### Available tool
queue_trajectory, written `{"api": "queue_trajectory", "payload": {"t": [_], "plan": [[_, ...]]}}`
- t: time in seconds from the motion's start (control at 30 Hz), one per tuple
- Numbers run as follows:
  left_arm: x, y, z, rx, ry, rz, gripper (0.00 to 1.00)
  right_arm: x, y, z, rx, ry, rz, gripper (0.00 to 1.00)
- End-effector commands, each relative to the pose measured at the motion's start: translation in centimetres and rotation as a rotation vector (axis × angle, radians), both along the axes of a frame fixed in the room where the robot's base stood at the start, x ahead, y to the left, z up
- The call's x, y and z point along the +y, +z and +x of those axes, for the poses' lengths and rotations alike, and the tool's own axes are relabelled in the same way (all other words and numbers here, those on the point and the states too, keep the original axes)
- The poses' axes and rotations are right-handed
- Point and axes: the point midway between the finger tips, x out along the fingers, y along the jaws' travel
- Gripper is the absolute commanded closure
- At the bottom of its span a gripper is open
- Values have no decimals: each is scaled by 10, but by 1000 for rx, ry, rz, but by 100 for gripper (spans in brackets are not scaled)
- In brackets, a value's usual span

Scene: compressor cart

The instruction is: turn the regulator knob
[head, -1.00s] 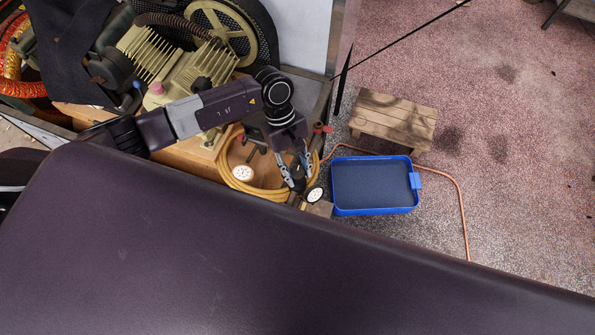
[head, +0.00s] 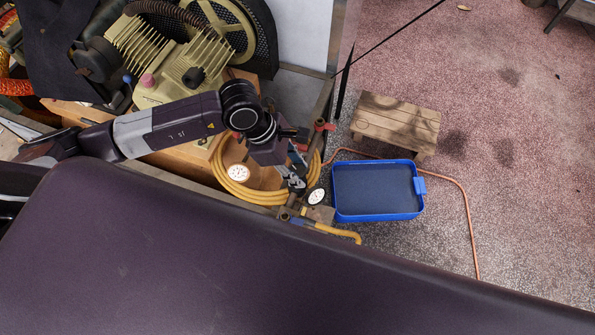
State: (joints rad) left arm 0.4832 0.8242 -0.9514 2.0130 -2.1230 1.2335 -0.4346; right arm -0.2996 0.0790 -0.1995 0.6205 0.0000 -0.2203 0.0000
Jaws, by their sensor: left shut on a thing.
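My left gripper (head: 296,187) comes in from the left over the cart and points down and to the right. Its fingers are shut at the regulator, beside a white-faced gauge (head: 316,196). The regulator knob is mostly hidden between the fingertips, so I cannot see how far it is turned. Another white-faced gauge (head: 238,172) shows to the left, by the coiled yellow hose (head: 262,196). My right gripper is not in view.
The compressor (head: 180,60) with its belt guard stands at the upper left. A blue tray (head: 376,190) lies on the floor to the right, below a wooden stool (head: 396,122). An orange hose (head: 468,215) runs around the tray. The floor at the right is mostly clear.

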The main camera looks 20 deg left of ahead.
Motion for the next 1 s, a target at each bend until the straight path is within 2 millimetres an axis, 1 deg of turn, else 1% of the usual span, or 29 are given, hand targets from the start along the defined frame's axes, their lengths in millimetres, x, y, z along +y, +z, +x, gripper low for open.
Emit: {"api": "queue_trajectory", "payload": {"t": [0.03,0.6,0.8,1.0], "plan": [[0,-2,1,-4,45,0,95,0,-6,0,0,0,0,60],[0,-2,1,-3,570,-1,95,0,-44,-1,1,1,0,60],[0,-1,1,-3,709,-2,95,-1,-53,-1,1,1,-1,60],[0,0,2,-3,801,-1,95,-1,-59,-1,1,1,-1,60]]}}
